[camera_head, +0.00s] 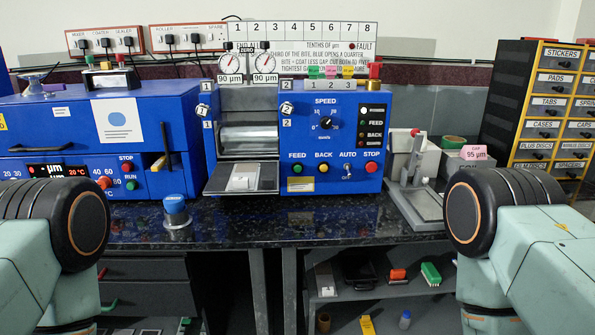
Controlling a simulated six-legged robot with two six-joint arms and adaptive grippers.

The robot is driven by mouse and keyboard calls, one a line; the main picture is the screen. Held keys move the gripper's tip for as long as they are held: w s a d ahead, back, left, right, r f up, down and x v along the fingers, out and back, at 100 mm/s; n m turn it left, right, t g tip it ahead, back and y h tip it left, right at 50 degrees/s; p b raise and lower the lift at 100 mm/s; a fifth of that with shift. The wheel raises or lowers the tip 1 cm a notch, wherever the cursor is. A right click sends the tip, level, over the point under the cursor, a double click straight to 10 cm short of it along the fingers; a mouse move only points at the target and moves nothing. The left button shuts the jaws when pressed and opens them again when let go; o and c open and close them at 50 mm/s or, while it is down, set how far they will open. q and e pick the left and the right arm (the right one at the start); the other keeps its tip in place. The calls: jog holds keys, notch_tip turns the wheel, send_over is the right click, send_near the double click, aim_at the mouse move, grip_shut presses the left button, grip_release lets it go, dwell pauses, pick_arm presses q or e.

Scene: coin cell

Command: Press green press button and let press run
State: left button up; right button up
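A blue roller press (335,205) stands at the middle of the bench. Its green button (297,169) is under the word FEED, left of a yellow BACK button (323,169), an AUTO switch (348,169) and a red STOP button (371,168). Its silver roller (248,139) shows above a front tray (215,184) with a small pale plate (243,179) on it. Two dials (230,63) are on top. Whether the press is running cannot be told. My two arms show at the lower left and lower right; neither gripper is in view.
A blue oven-like machine (70,135) at left has a red STOP and a green RUN button (131,185). A blue-capped weight-like jar (176,210) stands on the dark bench. A grey lever device (415,190) is at right, with a labelled drawer cabinet (545,145) beyond.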

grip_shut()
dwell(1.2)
